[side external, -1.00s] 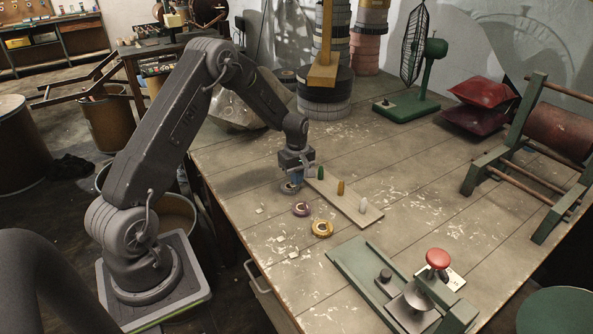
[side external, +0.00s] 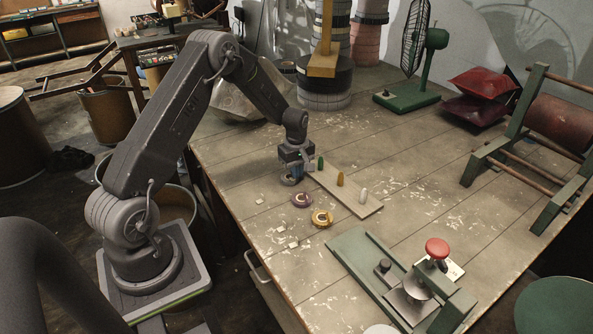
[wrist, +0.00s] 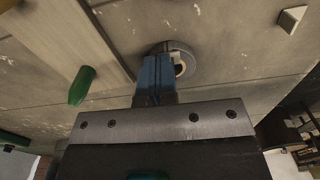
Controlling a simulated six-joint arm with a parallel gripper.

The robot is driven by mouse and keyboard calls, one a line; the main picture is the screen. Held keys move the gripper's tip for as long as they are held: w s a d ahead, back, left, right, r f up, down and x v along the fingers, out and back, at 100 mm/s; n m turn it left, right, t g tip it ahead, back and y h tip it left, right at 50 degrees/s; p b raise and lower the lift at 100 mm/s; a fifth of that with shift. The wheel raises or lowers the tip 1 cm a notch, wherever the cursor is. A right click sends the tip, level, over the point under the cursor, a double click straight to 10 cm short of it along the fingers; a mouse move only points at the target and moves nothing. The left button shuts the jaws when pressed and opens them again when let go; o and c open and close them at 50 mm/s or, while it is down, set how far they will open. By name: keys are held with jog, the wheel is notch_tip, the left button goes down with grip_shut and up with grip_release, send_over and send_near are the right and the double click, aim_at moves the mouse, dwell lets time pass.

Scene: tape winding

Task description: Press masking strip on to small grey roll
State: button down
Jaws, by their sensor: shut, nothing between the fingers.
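The small grey roll (side external: 289,181) lies on the bench under my gripper (side external: 294,182), at the far end of the row of rolls. In the wrist view the grey roll (wrist: 184,55) shows just beyond the blue fingertips (wrist: 155,64). The fingers are shut together and hold nothing. Their tips overlap the roll's near left side in that view; I cannot tell if they touch it. A pale patch (wrist: 179,67) shows at the roll beside the fingertips; whether this is the masking strip is unclear. Small pale pieces (side external: 279,230) lie on the bench.
A board (side external: 350,195) with green, orange and white pegs stands close to my gripper's right. A green press with a red knob (side external: 437,248) is at the front.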

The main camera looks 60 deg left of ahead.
jog(key=shift+f, duration=0.4)
dwell(1.2)
jog(key=c, duration=1.8)
grip_release()
jog(key=o, duration=0.9)
jog(key=shift+r, duration=0.1)
jog(key=shift+r, duration=2.95)
